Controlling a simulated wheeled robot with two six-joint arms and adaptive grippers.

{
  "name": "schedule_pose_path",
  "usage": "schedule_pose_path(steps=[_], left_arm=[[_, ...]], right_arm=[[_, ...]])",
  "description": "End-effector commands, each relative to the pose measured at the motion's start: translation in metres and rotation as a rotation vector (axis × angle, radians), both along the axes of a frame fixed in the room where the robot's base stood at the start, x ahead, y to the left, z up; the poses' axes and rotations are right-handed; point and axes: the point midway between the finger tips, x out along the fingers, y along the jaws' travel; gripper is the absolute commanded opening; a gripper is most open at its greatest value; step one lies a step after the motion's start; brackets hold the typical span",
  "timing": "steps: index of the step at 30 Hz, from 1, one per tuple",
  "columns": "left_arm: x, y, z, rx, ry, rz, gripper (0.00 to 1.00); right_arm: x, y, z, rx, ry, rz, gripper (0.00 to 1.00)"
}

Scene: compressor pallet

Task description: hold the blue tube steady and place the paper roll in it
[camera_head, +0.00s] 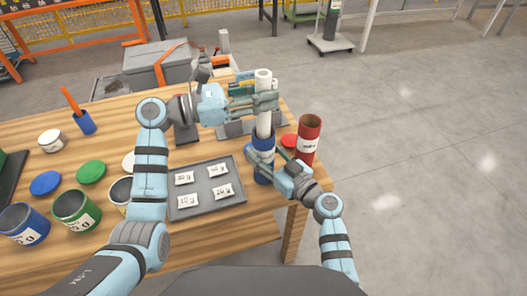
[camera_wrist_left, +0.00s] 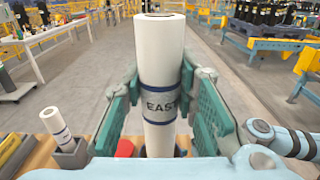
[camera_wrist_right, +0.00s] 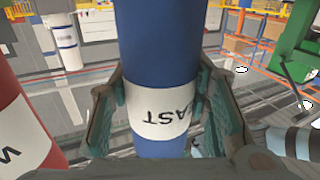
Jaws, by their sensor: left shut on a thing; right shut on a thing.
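The white paper roll (camera_head: 264,78) is upright, with blue bands and an "EAST" label in the left wrist view (camera_wrist_left: 159,55). My left gripper (camera_head: 264,101) is shut around it. Its lower end meets the mouth of the blue tube (camera_head: 263,145); how far it reaches inside is hidden. The blue tube stands upright near the table's right end, with a white "EAST" label in the right wrist view (camera_wrist_right: 158,115). My right gripper (camera_head: 262,160) is shut around the tube, below its mouth.
A red tube (camera_head: 308,138) stands close to the right of the blue tube, with a red lid (camera_head: 289,140) behind. A grey tray (camera_head: 228,199) of white packets lies to the left. Lids and labelled cups (camera_head: 76,209) fill the table's left side. Another white roll (camera_wrist_left: 55,125) stands in a dark holder.

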Motion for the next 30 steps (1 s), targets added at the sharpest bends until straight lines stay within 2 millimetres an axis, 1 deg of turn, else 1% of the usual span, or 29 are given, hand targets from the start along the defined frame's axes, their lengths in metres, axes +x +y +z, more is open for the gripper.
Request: schedule_pose_path(steps=[10,19,20,24,30], left_arm=[[0.000,0.000,-0.023,-0.002,0.002,0.000,0.00],[0.000,0.000,-0.026,-0.001,0.000,0.000,0.00],[0.000,0.000,-0.026,-0.001,0.000,0.000,0.28],[0.000,0.000,-0.026,-0.001,0.000,0.000,0.50],[0.000,0.000,-0.026,-0.001,0.000,0.000,0.50]], right_arm=[[0.000,0.000,-0.001,-0.001,0.001,0.000,0.15],[0.000,0.000,-0.001,-0.001,0.001,0.000,0.15],[0.000,0.000,-0.001,-0.001,0.001,0.000,0.15],[0.000,0.000,-0.001,-0.001,0.001,0.000,0.15],[0.000,0.000,-0.001,-0.001,0.001,0.000,0.15]])
